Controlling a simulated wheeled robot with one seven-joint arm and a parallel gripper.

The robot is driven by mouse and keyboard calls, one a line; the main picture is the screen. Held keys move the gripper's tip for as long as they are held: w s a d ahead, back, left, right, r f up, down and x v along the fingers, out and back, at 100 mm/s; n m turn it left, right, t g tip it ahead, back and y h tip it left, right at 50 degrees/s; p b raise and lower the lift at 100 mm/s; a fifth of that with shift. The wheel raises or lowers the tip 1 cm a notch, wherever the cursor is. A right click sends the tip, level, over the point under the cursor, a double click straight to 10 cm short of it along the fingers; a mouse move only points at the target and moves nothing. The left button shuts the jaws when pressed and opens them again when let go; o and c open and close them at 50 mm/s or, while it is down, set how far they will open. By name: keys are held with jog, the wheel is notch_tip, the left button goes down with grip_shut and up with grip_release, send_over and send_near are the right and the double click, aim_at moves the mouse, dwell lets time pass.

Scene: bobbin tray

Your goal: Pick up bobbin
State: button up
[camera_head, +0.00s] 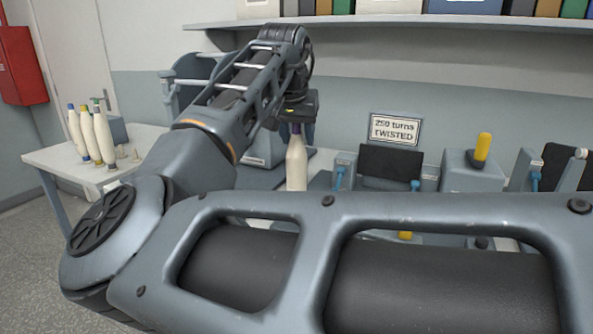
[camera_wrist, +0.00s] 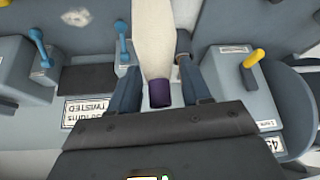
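A cream, tapered bobbin (camera_head: 297,168) with a purple tip stands upright below my gripper (camera_head: 297,138) in the head view. Its lower end is hidden behind my arm. In the wrist view the same bobbin (camera_wrist: 163,45) runs up from its purple tip and out of the top of the picture. My gripper (camera_wrist: 158,75) has one finger on each side of the bobbin's upper part. The fingers look spread, with narrow gaps beside the bobbin; contact is not clear.
Several cream bobbins (camera_head: 88,137) lean on the left of the white table (camera_head: 60,158), with small bare pegs beside them. A sign reading "250 turns TWISTED" (camera_head: 395,129) stands behind the machines. A yellow lever (camera_head: 482,148) and blue levers rise nearby. A shelf runs above.

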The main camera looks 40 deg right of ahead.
grip_shut()
dwell(0.4)
